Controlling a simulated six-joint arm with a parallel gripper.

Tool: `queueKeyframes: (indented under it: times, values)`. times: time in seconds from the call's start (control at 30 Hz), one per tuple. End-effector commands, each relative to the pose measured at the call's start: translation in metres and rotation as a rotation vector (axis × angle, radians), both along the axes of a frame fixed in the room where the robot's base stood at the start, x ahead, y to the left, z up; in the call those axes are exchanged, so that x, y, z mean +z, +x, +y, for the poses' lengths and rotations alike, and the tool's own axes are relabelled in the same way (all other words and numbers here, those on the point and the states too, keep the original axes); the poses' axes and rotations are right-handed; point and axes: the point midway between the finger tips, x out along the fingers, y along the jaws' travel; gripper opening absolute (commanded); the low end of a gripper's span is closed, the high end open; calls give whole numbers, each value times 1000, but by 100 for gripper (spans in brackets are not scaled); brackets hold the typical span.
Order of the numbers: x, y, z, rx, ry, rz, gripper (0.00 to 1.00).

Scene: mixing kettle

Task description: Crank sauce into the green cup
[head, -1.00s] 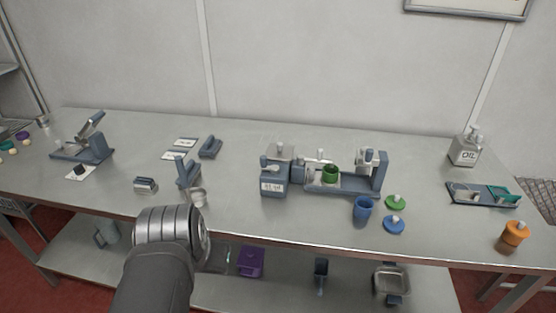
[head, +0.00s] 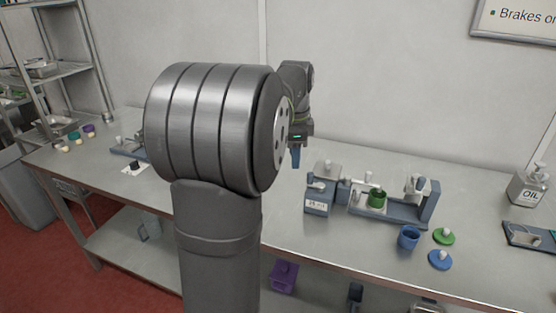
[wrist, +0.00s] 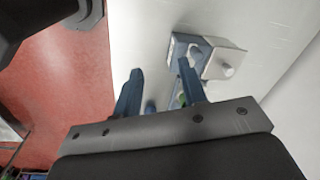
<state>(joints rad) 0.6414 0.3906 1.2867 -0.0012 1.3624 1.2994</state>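The green cup (head: 377,199) stands upright in a blue-grey cradle (head: 408,213) on the table. The blue-grey sauce machine (head: 319,198), with a light top and a white label, stands just left of it. Whether the cup holds sauce is too small to tell. My gripper (head: 296,157) is in the air to the left of and above the machine, fingers down. In the wrist view its two blue fingers (wrist: 160,90) are apart with nothing held. The machine's pale box top (wrist: 225,62) shows beyond the right finger, which partly hides what lies behind.
A blue cup (head: 409,237) and green (head: 444,236) and blue (head: 440,260) lids stand at the front right. An oil bottle (head: 528,187) is at the far right. My arm hides much of the table's left part. A purple container (head: 284,276) sits on the lower shelf.

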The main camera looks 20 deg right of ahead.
Motion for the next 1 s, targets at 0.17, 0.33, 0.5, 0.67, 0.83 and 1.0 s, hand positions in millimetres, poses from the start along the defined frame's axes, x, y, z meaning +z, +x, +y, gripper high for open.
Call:
queueKeyframes:
  times: [0.17, 0.33, 0.5, 0.67, 0.83, 1.0]
  values:
    - [-23, 31, -48, -215, 45, 36, 38]
    - [-40, 46, -76, -357, 69, 57, 38]
    - [-48, 51, -86, -413, 78, 68, 38]
    - [-56, 51, -87, -417, 79, 69, 38]
    - [-74, 51, -86, -416, 79, 69, 38]
    - [-95, 50, -86, -415, 79, 70, 38]
